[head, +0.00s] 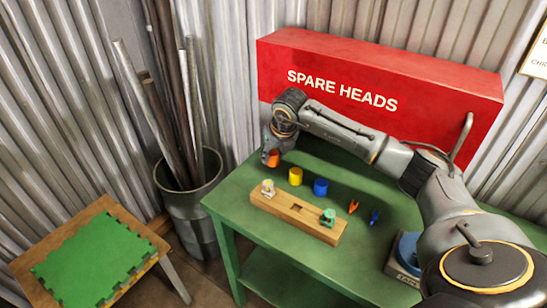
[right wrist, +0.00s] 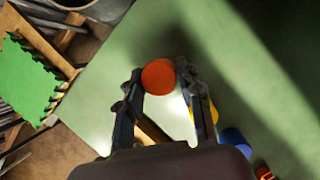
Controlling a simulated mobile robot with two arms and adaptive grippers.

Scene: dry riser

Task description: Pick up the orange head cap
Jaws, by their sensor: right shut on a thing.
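The orange head cap (head: 273,159) is a short round orange piece near the far left part of the green table. My right gripper (head: 270,156) points down and is shut on it; the fingers partly hide it in the head view. In the right wrist view the round orange top of the cap (right wrist: 159,76) shows between the two fingertips (right wrist: 160,80). I cannot tell whether the cap touches the table or hangs just above it. My left gripper is not in view.
A yellow cap (head: 295,176) and a blue cap (head: 320,187) stand close by on the green table (head: 232,200). A wooden block (head: 285,212) holds two small fittings in front. Small orange and blue clips lie right. A red "SPARE HEADS" box (head: 420,80) stands behind.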

